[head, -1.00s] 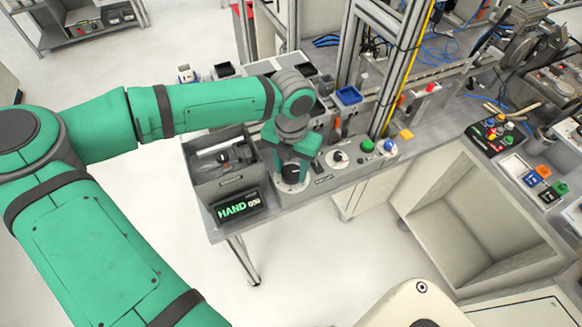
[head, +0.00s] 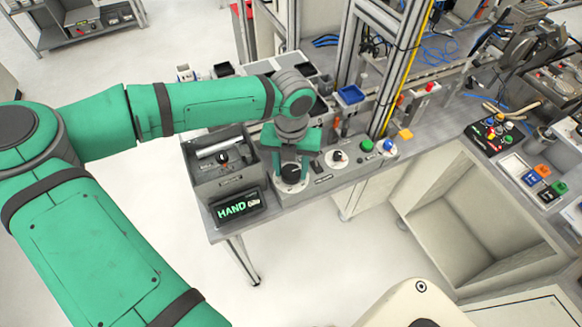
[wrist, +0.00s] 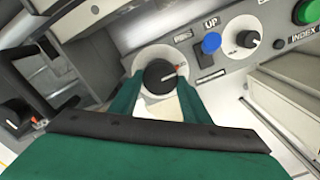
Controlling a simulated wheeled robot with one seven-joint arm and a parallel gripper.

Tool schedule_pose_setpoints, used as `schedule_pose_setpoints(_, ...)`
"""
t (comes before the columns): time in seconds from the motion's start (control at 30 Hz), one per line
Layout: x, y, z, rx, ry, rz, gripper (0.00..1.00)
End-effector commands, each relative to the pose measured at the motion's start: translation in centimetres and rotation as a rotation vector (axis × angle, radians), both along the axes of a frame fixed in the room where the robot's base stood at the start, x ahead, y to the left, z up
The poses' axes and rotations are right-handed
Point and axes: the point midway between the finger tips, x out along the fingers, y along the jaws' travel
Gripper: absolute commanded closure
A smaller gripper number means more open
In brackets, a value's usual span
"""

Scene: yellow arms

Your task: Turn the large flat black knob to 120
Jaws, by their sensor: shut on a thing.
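The large flat black knob (head: 291,173) sits on a round pale dial at the near edge of the grey bench. It also shows in the wrist view (wrist: 158,76), with a red pointer mark toward its upper right. My gripper (wrist: 161,88) has one green finger on each side of the knob and is shut on it; the fingers hide parts of the dial, and its numbers cannot be read. In the head view my gripper (head: 291,163) stands over the knob from above. The display (head: 238,208) left of the knob reads HAND with small digits I cannot make out.
A grey bin (head: 218,170) stands left of the knob.

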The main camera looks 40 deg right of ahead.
Motion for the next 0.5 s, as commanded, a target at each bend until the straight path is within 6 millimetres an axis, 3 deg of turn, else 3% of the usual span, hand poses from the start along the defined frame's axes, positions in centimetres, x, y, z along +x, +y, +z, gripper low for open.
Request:
schedule_pose_setpoints(0.03,0.08,-0.01,0.1,-0.001,-0.002,0.0,0.79)
schedule_pose_setpoints(0.07,0.08,-0.01,0.1,-0.001,-0.002,0.0,0.5)
schedule_pose_setpoints(0.1,0.07,-0.02,0.09,-0.001,-0.002,0.0,0.4)
schedule_pose_setpoints(0.5,0.06,-0.01,0.53,-0.001,-0.002,-0.001,0.38)
